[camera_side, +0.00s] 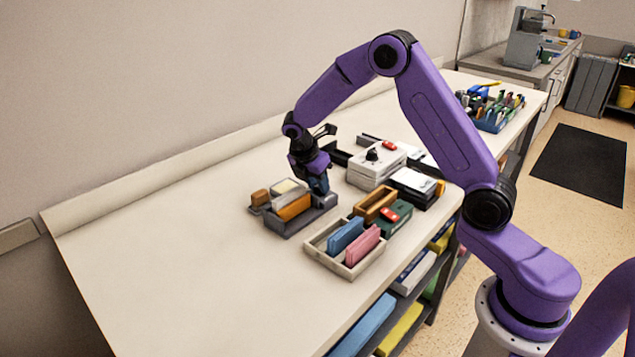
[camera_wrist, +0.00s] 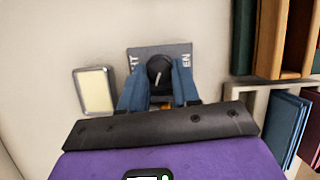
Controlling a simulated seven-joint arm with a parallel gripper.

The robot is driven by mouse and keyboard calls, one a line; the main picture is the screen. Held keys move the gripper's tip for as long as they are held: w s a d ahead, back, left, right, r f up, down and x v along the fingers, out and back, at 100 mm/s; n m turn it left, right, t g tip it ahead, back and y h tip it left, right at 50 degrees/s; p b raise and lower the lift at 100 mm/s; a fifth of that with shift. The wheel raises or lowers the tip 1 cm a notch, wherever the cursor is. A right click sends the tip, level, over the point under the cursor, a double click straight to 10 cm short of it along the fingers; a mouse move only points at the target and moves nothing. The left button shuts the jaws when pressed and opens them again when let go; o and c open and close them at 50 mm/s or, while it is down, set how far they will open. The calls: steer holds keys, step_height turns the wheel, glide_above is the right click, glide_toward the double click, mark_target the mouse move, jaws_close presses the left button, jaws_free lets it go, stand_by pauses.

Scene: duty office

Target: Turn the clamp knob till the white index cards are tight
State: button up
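A round black knob (camera_wrist: 160,70) with a pale mark line sits on a grey plate (camera_wrist: 146,52) with partly covered lettering. My gripper (camera_wrist: 160,78) has one blue finger on each side of the knob, close against it. In the side view my gripper (camera_side: 319,190) points down at the right end of a grey holder (camera_side: 287,228), and the knob is hidden there. An orange block (camera_side: 294,206) stands in the holder. I cannot make out white index cards for certain; a pale rectangle with a grey rim (camera_wrist: 96,90) lies left of the fingers, apart from the plate.
A pale tray with a blue and a pink block (camera_side: 361,245) stands in front of the holder. A wooden box (camera_side: 374,205), a white box (camera_side: 375,168) and dark stacks crowd the right. The bench's left part (camera_side: 160,240) is clear.

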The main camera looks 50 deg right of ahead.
steer(key=shift+m, duration=0.4)
steer(key=m+g, duration=0.1)
steer(key=m, duration=0.2)
steer(key=shift+w+m+g, duration=0.15)
steer(key=shift+m+g, duration=0.15)
steer(key=shift+g, duration=0.1)
steer(key=shift+w+d+m+g+y, duration=0.1)
steer(key=shift+m+g+y, duration=0.4)
steer(key=shift+m, duration=1.1)
steer(key=o, duration=1.1)
steer(key=shift+c, duration=0.2)
steer(key=v, duration=0.8)
